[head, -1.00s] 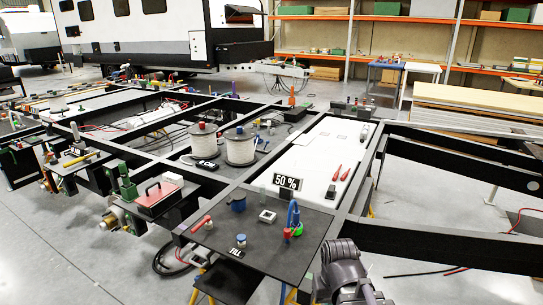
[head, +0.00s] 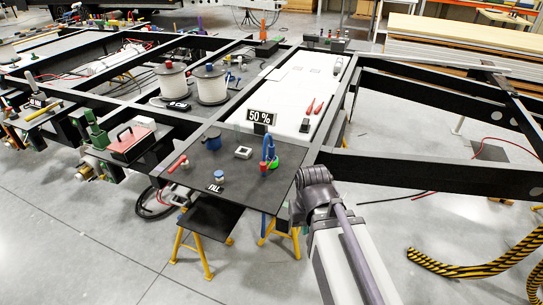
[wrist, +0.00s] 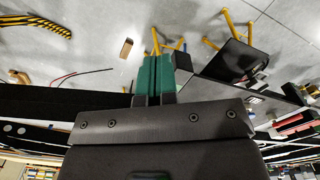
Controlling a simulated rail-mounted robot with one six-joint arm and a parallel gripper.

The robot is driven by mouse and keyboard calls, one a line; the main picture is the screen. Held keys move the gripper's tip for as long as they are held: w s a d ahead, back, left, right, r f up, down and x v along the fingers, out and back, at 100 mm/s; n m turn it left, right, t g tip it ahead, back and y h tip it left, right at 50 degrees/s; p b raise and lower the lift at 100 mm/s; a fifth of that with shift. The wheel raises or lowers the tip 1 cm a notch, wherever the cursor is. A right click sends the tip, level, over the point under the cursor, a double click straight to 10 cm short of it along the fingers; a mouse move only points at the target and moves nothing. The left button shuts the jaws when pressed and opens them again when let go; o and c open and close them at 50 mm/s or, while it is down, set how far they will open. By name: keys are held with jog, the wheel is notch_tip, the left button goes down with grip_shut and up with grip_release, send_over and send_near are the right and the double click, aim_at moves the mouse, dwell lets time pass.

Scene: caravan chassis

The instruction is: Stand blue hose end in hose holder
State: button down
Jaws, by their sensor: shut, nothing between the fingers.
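A blue hose (head: 268,144) stands as a narrow upright loop near the right end of the black work board in the head view. A green round part (head: 273,163) and a small red part (head: 264,167) sit at its foot. I cannot tell which of these parts is the hose holder. My gripper (wrist: 153,78) shows in the wrist view with its green fingers together and nothing between them. It is clear of the hose, beyond the board's front right corner. In the head view my arm hides most of it.
The black board (head: 225,170) also carries a white square part (head: 243,152), a dark blue round part (head: 212,140) and a "50 %" sign (head: 261,117). Black chassis beams (head: 425,172) run to the right. Yellow stand legs (head: 190,255) are below. Striped hose (head: 480,265) lies on the floor.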

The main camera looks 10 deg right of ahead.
dwell(0.4)
jog(key=c, duration=0.8)
grip_release()
jog(key=m+t+y+p, duration=0.3)
jog(key=m, duration=2.3)
send_near(273, 146)
jog(key=b+x, duration=0.3)
jog(key=x, duration=0.1)
jog(key=b+x, duration=0.2)
jog(key=shift+d+f+b, duration=0.2)
jog(key=shift+f+b, duration=0.1)
jog(key=shift+f, duration=0.05)
jog(key=shift+w+a, duration=0.1)
jog(key=shift+a, duration=0.05)
